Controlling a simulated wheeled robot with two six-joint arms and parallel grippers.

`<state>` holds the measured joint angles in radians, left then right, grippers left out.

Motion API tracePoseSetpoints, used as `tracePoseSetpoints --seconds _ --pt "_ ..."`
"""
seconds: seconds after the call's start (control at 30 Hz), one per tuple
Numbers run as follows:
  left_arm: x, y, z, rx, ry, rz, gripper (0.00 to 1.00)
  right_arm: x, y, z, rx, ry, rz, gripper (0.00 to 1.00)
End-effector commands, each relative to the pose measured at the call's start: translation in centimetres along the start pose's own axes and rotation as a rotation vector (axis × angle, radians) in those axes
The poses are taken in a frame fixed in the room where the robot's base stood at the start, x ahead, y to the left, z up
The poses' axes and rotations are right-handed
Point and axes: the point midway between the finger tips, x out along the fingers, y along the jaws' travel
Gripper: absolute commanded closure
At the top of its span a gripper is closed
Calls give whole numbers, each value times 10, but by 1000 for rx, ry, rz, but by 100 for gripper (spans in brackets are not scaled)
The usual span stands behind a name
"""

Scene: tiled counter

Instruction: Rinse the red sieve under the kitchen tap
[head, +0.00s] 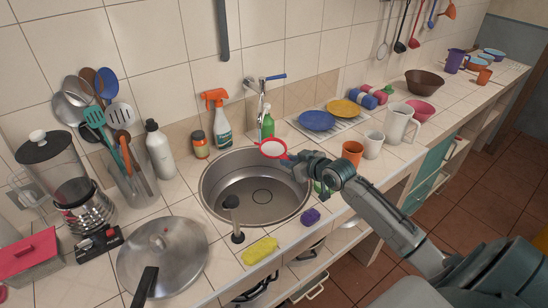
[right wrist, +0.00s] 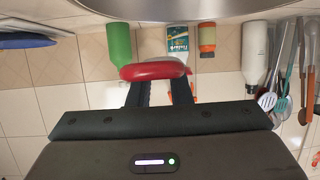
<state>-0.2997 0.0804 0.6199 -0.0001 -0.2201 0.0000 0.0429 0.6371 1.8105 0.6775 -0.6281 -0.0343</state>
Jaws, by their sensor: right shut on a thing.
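The red sieve (head: 272,148), a red ring with a pale inside, is up over the back right part of the round metal sink (head: 212,196). My right gripper (head: 291,160) is shut on it from the right. In the right wrist view the sieve (right wrist: 155,70) shows as a red rim at the fingertips of my right gripper (right wrist: 160,93). The kitchen tap (head: 263,98), with a blue lever, stands behind the sink; the sieve appears below and slightly right of it. I see no clear water stream. My left gripper is not in view.
A green bottle (head: 267,126), a spray bottle (head: 221,122) and an orange-lidded jar (head: 199,144) stand behind the sink. An orange cup (head: 352,153) stands near my right arm. A yellow sponge (head: 260,250) and purple sponge (head: 311,216) lie in front. A pan lid (head: 175,250) lies left.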

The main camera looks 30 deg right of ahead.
Motion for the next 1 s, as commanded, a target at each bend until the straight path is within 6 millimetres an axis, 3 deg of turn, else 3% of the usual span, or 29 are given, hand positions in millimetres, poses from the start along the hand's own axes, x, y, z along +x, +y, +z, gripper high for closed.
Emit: tracePoseSetpoints --seconds 0.63,1.0 --pt "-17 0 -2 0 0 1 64 -39 32 15 -2 -1 1 100" --pt "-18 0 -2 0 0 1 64 -43 35 18 1 1 -1 100"
